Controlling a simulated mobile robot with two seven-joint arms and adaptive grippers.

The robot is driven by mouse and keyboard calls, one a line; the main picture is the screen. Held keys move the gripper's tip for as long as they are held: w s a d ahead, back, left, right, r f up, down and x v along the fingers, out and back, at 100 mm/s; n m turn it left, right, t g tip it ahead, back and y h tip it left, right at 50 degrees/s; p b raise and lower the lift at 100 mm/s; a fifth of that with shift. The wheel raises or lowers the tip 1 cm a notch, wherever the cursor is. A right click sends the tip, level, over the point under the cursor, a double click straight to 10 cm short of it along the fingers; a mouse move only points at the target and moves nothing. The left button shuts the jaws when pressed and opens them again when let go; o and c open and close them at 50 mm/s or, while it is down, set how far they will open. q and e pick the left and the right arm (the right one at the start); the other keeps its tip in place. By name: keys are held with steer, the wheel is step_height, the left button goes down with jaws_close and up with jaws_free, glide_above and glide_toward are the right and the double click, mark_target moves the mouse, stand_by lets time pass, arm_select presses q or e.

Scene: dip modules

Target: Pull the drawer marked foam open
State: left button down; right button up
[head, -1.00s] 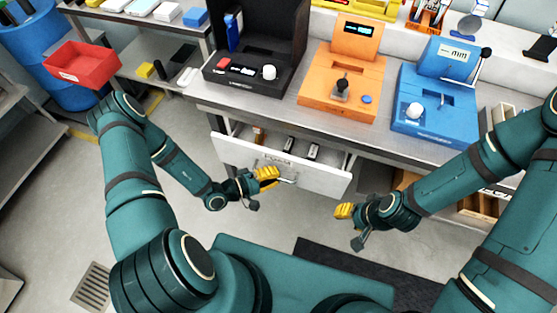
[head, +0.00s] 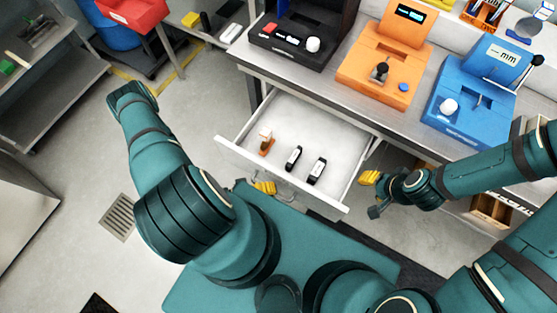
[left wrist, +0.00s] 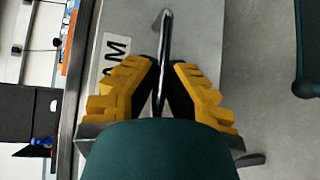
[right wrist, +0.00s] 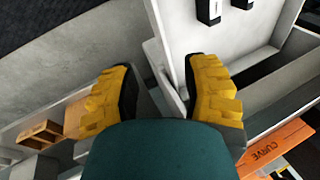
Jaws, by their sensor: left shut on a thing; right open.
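The white drawer (head: 246,160) stands far out from under the bench, its inside open to view. Its front also shows in the left wrist view, with a label (left wrist: 115,55) whose visible end reads "AM", and a metal bar handle (left wrist: 166,35). My left gripper (left wrist: 163,88) is shut on the handle, with the bar between its yellow fingers. In the head view the left gripper (head: 264,187) shows at the drawer front, partly hidden. My right gripper (head: 370,178) is open and empty, right of the drawer; its spread fingers show in the right wrist view (right wrist: 160,90).
In the drawer lie an orange-brown item (head: 266,144) and two black-and-white modules (head: 293,158) (head: 316,171). On the bench above stand a black station (head: 300,40), an orange one (head: 390,75) and a blue one (head: 470,105). A red bin (head: 135,12) is at the upper left.

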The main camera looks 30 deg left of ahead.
arm_select(q)
steer(key=shift+s+p, duration=0.35)
steer(key=shift+s, duration=1.75)
steer(key=c, duration=1)
jaws_free()
steer(key=shift+a, duration=0.1)
steer(key=v, duration=1.2)
